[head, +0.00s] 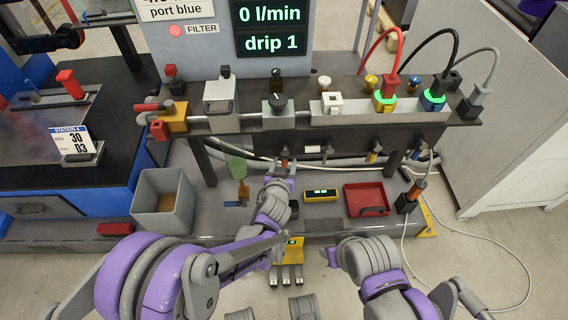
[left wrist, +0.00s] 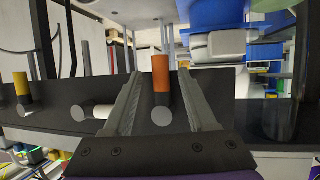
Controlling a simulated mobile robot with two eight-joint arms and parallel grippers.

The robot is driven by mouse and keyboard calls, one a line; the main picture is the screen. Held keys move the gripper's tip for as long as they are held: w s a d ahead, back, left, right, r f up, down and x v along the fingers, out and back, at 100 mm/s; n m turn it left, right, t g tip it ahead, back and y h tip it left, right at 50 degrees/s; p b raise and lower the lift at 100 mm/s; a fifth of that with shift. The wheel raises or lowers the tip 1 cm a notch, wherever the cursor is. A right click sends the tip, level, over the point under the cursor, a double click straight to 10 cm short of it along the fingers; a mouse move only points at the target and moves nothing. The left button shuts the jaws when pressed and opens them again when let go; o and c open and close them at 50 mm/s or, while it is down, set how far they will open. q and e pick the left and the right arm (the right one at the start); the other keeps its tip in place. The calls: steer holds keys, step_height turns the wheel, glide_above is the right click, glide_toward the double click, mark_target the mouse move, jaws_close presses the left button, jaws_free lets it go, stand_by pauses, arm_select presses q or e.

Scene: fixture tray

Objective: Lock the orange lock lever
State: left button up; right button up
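The orange lock lever (head: 285,153) hangs under the front of the dark shelf, just beyond my left gripper.
A white lever (head: 312,149) and a yellow lever (head: 373,156) sit right of the orange one. Below are a grey bin (head: 163,199), a yellow device (head: 321,195) and a red tray (head: 367,199). Cables hang behind the levers.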

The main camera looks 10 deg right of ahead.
arm_select(q)
steer(key=shift+s, duration=0.1)
steer(key=p+v, duration=0.2)
steer(key=v, duration=0.8)
steer(key=shift+s+a+r, duration=0.15)
steer(key=shift+s+r, duration=0.1)
